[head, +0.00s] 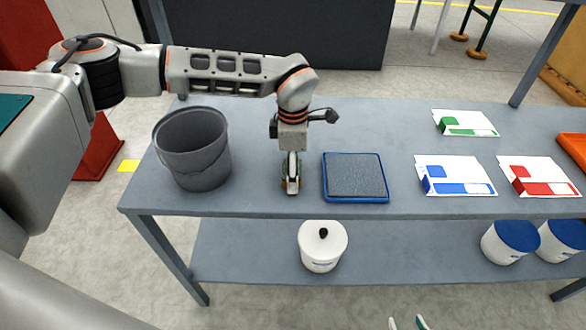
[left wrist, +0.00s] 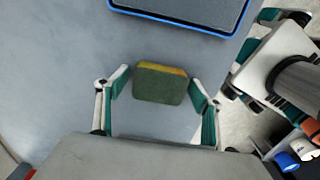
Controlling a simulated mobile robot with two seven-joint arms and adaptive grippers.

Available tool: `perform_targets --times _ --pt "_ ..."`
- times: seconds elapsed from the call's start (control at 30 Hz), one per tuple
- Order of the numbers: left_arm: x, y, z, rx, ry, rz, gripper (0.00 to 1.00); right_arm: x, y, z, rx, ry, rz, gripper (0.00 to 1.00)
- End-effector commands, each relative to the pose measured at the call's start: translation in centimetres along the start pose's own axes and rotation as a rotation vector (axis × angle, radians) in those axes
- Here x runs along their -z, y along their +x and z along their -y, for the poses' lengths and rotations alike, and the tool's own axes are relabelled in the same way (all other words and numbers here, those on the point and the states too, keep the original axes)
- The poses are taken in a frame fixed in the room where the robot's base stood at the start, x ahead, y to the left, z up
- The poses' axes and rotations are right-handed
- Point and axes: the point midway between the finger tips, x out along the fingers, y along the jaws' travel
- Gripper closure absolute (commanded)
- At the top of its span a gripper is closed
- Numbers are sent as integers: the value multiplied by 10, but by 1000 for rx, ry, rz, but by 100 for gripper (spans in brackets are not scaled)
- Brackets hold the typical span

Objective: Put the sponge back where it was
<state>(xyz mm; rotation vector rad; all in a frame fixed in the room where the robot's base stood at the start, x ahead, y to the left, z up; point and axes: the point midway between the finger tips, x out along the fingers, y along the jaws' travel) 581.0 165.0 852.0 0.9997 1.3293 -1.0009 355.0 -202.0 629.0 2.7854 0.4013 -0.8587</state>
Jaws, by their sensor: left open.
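The sponge (left wrist: 160,86), green with a yellow edge, shows in the left wrist view on the grey table. It lies between the fingers of my left gripper (left wrist: 160,95), which are apart with visible gaps on both sides. In the head view, my left gripper (head: 291,186) points down at the table between the grey bucket and the blue tray (head: 355,200) with its dark grey pad. The sponge is mostly hidden there by the gripper. My right gripper (head: 407,323) shows only two fingertips, apart, at the bottom edge, in front of the table.
The grey bucket (head: 194,150) stands left of my left gripper. White cards with green (head: 465,123), blue (head: 455,176) and red (head: 540,177) marks lie to the right. An orange tray (head: 574,146) is at the right edge. White tubs (head: 323,246) stand on the lower shelf.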

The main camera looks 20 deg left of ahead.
Motion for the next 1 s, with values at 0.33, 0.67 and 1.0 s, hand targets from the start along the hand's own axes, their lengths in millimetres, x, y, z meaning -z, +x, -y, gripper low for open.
perform_targets --times 0.33,0.67,1.0 --pt "0 -33 -1 -3 0 2 33 0 0 0 0 0 2 60" --pt "0 -98 -1 -3 -1 1 33 1 -1 0 0 0 1 60" --pt "0 -123 0 0 0 0 33 3 -1 0 0 0 -2 60"
